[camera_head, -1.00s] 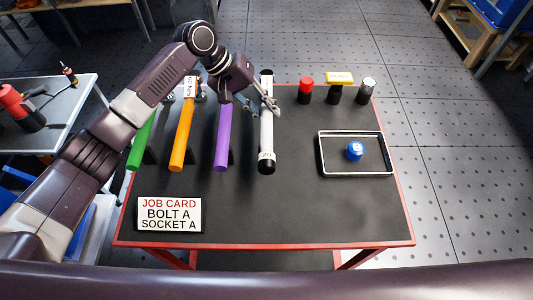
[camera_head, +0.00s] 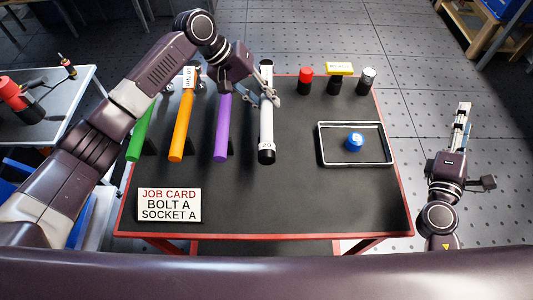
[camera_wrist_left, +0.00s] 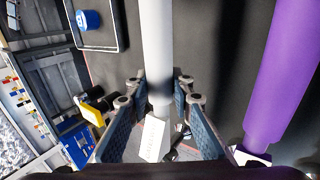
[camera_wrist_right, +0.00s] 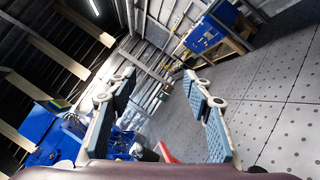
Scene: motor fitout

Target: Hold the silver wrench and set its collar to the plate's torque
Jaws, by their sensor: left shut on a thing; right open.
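A tray (camera_head: 357,163) holds a blue piece (camera_head: 355,141). Red (camera_head: 305,80), yellow-labelled (camera_head: 340,69) and silver-topped (camera_head: 368,80) pieces stand behind.

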